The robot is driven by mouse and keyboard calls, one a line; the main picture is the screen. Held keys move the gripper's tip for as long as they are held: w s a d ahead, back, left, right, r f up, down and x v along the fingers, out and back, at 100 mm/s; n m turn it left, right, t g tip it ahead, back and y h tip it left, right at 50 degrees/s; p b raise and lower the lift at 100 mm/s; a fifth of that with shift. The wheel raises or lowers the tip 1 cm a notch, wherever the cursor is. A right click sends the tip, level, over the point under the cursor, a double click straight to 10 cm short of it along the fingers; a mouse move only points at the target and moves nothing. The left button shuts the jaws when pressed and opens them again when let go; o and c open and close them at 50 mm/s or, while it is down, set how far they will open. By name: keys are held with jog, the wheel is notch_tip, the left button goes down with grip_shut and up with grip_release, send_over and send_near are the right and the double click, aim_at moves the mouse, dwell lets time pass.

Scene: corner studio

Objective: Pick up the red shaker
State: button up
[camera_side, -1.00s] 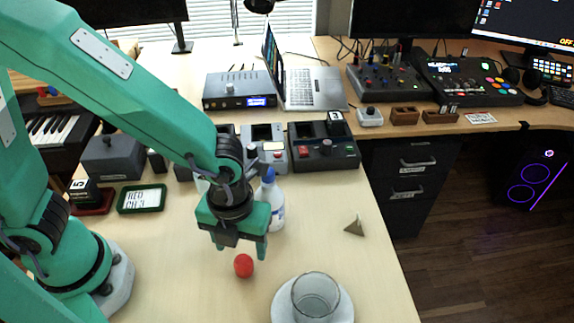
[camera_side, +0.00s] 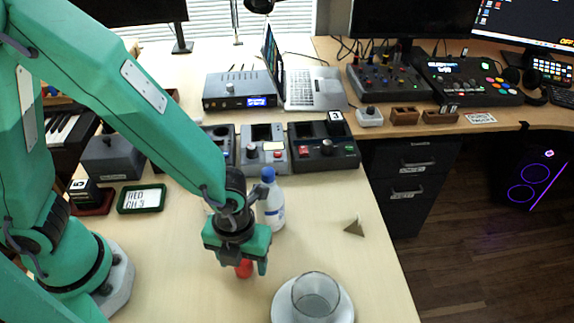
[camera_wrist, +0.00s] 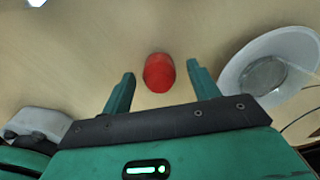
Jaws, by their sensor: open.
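The red shaker (camera_side: 244,269) stands on the light wooden table, and in the side view my gripper partly covers its top. My gripper (camera_side: 244,266) is low over it, pointing down. In the wrist view the red shaker (camera_wrist: 159,73) lies between and slightly beyond the two green fingertips of my gripper (camera_wrist: 160,72). The fingers are open, with a gap on each side of the shaker, and they hold nothing. I cannot tell how high the fingertips are above the table.
A glass (camera_side: 315,295) stands on a round white plate (camera_side: 283,309) right of the shaker. A white bottle with a blue cap (camera_side: 270,203) stands just behind my gripper. A small pyramid (camera_side: 354,227) lies farther right. Several devices line the back.

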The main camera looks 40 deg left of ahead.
jog(key=shift+f, duration=0.65)
jog(key=shift+c, duration=0.2)
jog(key=c, duration=1)
